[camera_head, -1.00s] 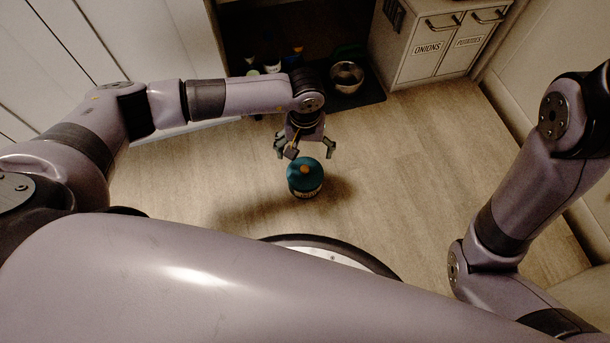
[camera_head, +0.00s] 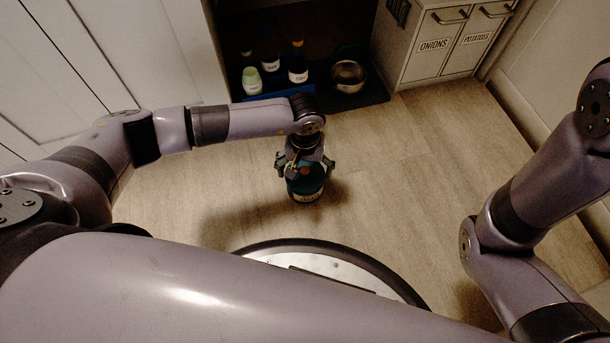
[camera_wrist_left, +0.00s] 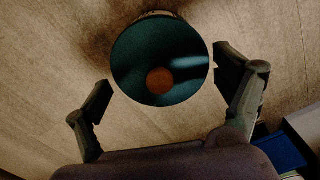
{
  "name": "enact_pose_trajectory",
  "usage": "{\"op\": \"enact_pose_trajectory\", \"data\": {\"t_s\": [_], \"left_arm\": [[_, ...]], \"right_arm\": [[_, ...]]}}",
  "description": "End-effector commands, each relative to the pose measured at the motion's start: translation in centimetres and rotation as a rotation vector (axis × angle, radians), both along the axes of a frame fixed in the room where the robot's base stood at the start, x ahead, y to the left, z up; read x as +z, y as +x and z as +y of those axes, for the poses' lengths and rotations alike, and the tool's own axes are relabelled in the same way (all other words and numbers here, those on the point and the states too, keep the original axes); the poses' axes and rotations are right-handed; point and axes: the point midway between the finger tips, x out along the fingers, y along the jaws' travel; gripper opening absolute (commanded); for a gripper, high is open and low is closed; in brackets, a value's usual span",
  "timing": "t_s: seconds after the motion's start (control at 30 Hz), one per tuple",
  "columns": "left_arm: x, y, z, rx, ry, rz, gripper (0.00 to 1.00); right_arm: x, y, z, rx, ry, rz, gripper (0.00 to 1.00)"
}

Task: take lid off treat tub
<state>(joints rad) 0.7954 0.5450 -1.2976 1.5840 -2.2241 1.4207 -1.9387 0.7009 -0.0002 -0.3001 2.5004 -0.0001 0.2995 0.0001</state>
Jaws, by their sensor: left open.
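The treat tub (camera_head: 306,196) stands upright on the wooden floor in the head view, with a pale label on its side. Its teal lid (camera_wrist_left: 145,75) with a round orange-brown knob (camera_wrist_left: 160,80) shows from above in the left wrist view. My left gripper (camera_head: 305,172) is at the top of the tub, its fingers open on either side of the lid. In the left wrist view the left gripper (camera_wrist_left: 162,78) has gaps between its fingers and the lid. The gripper partly hides the lid in the head view. My right gripper is out of view.
A dark low shelf at the back holds several bottles (camera_head: 298,70), a pale green-white jar (camera_head: 252,80), a blue object (camera_head: 278,94) and a metal bowl (camera_head: 348,76). Cabinets marked onions (camera_head: 433,46) and potatoes stand at back right. Floor around the tub is clear.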

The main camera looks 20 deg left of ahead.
Motion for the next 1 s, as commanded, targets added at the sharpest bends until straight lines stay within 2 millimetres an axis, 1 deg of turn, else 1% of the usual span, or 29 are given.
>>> {"op": "enact_pose_trajectory", "data": {"t_s": [0.1, 0.13, 1.0], "left_arm": [[0.14, 0.00, -0.02, 0.000, 0.000, 0.000, 0.89], [0.14, 0.00, -0.02, 0.000, 0.000, 0.000, 0.87], [0.04, -0.07, -0.02, -0.001, 0.000, 0.001, 0.29]], "right_arm": [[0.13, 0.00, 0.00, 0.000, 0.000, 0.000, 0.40], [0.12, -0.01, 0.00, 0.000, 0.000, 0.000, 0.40], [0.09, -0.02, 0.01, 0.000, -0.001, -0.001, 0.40]]}}
